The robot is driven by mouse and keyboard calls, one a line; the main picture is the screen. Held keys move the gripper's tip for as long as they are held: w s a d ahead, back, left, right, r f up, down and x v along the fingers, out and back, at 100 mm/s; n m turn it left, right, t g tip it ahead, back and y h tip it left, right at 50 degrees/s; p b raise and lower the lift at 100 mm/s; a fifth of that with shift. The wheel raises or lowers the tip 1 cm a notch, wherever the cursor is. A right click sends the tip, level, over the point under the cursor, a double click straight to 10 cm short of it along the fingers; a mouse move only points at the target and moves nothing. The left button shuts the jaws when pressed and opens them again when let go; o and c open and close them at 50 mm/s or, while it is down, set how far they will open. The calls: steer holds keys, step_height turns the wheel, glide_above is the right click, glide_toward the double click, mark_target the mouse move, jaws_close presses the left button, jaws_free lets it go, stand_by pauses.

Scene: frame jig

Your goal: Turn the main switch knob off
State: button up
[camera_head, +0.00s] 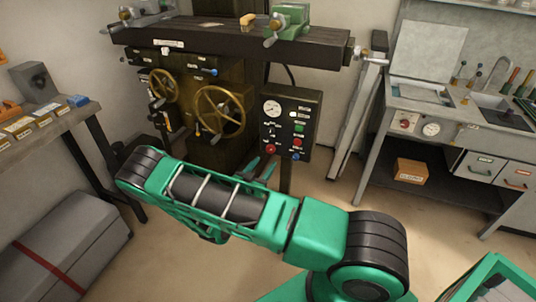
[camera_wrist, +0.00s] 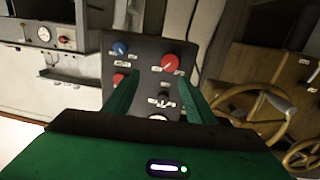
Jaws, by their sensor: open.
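A dark control panel (camera_head: 284,118) stands on a post below the milling machine's table; it also shows in the wrist view (camera_wrist: 144,48), turned about upside down. A large red knob (camera_wrist: 170,62), likely the main switch, is on it, and shows at the lower left of the panel in the head view (camera_head: 271,149). Its label is too small to read. My gripper (camera_wrist: 158,74) is open and empty, its two green fingers pointing at the panel with the red knob ahead between the tips. In the head view my gripper (camera_head: 261,168) is just below the panel.
Nearby on the panel are a blue knob (camera_wrist: 120,47), a red button (camera_wrist: 120,78), a black toggle (camera_wrist: 163,97) and a gauge (camera_head: 272,108). A brass handwheel (camera_head: 219,111) stands left of the panel.

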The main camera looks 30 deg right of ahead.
mark_target(269, 150)
steer(key=shift+n+t+y, duration=0.3)
steer(key=shift+n+t, duration=0.1)
steer(key=shift+t, duration=0.3)
steer(key=x, duration=0.3)
steer(key=f+x, duration=0.1)
steer(key=x, duration=0.2)
steer(key=w+a+x, duration=0.1)
steer(key=x, duration=0.3)
steer(key=shift+w+f, duration=0.1)
steer(key=shift+f, duration=0.15)
steer(key=c, duration=1)
